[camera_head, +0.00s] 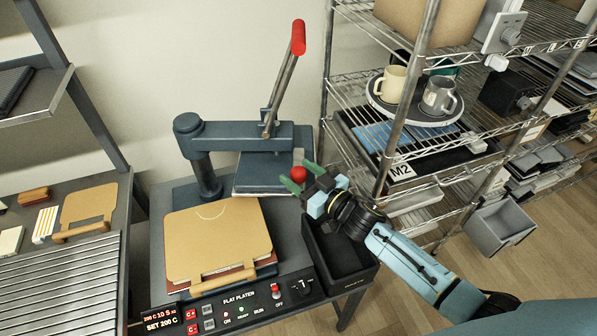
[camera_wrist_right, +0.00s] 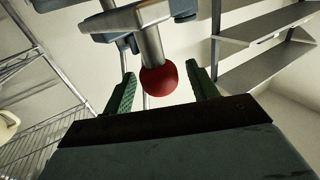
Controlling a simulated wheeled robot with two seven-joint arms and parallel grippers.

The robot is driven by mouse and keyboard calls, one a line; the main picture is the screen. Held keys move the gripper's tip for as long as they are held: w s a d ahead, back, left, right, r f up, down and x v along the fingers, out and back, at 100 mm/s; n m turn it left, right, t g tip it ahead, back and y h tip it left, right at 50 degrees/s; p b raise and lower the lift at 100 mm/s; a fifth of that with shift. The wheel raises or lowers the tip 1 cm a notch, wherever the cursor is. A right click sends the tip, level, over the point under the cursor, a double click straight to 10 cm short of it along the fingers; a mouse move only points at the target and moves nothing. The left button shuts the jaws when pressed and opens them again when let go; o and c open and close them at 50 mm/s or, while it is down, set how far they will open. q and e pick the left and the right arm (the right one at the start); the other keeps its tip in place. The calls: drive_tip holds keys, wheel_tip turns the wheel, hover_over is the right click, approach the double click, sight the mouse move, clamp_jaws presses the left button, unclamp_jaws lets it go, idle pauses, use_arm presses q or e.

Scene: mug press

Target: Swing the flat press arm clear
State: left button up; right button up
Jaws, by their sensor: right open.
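The flat press has a dark blue-grey swing arm (camera_head: 235,136) reaching right from its post (camera_head: 201,170). The upper platen (camera_head: 262,174) hangs under the arm, behind and right of the tan pad (camera_head: 215,238) on the lower bed. A red ball knob (camera_head: 298,174) sits at the platen's right side; it also shows in the right wrist view (camera_wrist_right: 159,81). The lever with a red grip (camera_head: 298,38) stands raised. My right gripper (camera_head: 300,181) is open at the knob. In the wrist view the knob appears between its green fingers, with gaps on both sides. My left gripper is out of view.
A wire rack (camera_head: 385,150) with mugs on a round tray (camera_head: 414,103) stands close at the right. A black open bin (camera_head: 338,250) is right of the press, below my right gripper. The control panel (camera_head: 240,304) runs along the front. A side table (camera_head: 60,260) stands left.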

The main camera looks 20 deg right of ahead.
drive_tip(key=shift+w+a, duration=0.15)
drive_tip(key=shift+w, duration=0.15)
drive_tip(key=shift+c, duration=0.5)
